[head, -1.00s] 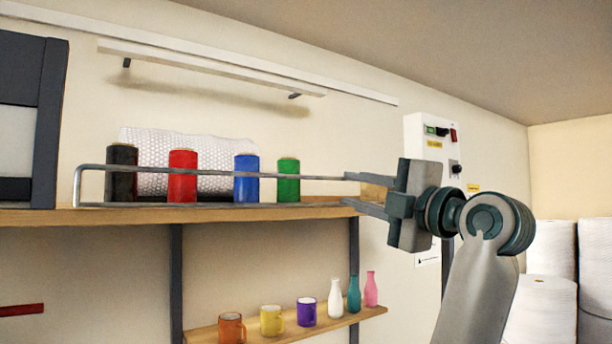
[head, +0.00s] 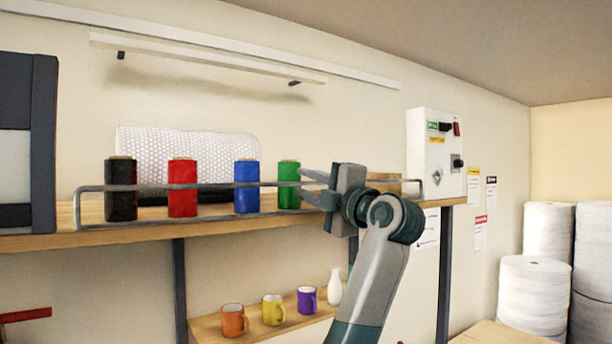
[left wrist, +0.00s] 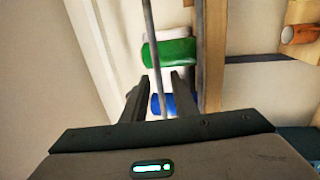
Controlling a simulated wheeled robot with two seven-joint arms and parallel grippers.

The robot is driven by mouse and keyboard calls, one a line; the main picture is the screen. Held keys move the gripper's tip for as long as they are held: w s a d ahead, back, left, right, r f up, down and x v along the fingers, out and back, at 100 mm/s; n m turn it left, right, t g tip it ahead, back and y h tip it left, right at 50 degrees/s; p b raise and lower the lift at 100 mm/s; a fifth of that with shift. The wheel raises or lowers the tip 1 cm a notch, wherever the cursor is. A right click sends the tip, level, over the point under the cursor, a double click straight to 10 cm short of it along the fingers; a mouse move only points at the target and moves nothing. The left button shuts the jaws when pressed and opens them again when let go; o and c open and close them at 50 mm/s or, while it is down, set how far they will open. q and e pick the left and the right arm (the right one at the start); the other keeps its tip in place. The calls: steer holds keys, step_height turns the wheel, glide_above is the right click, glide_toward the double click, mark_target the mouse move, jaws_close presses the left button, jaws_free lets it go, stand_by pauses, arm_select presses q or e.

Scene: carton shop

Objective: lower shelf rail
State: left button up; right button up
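The shelf rail (head: 217,186) is a thin grey metal bar along the front of the upper shelf. It stands raised above the shelf edge, in front of the spools. My left gripper (head: 304,183) is at the rail just right of the green spool (head: 288,174). Its two fingers are apart, one above and one below the rail. The left wrist view shows the rail (left wrist: 154,45) running between the open fingers (left wrist: 158,90), with gaps beside it. My gripper hides part of the rail in the head view. My right gripper is not in view.
Black (head: 121,172), red (head: 183,173) and blue (head: 246,172) spools stand behind the rail, before a white roll (head: 215,147). A lower shelf (head: 207,328) holds mugs and a white bottle (head: 335,287). A white control box (head: 434,160) hangs at right.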

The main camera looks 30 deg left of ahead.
arm_select(q)
steer(key=shift+w+a, duration=0.1)
steer(key=shift+a, duration=0.15)
steer(key=shift+c, duration=0.2)
jaws_close()
